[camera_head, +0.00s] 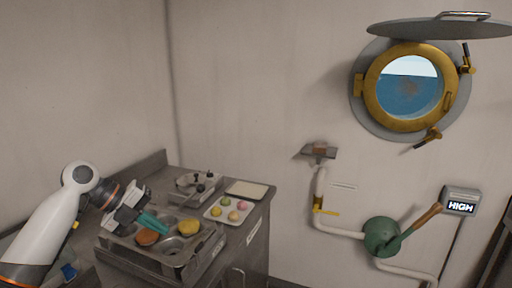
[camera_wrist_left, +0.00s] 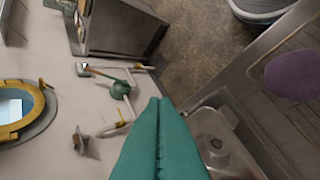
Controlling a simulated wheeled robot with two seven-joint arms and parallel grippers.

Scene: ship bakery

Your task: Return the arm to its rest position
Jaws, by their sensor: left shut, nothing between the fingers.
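My left arm (camera_head: 50,225) comes in from the left in the head view. Its left gripper (camera_head: 160,225) has teal fingers that are shut with nothing between them. The fingers show above the metal pan with round wells (camera_head: 172,258), near an orange-brown round piece (camera_head: 147,237) and a yellow one (camera_head: 189,228). In the wrist view the shut teal fingers (camera_wrist_left: 160,102) point up the picture, with part of a metal well (camera_wrist_left: 214,141) to their right. I cannot tell how high the fingers are above the pan. My right gripper is not in view.
A white tray with several coloured round pieces (camera_head: 229,210) and a pale flat board (camera_head: 247,189) lie on the counter. A porthole (camera_head: 410,87), a green valve with a lever (camera_head: 382,237) and a "HIGH" display (camera_head: 460,207) are on the wall. A purple round thing (camera_wrist_left: 293,75) shows in the wrist view.

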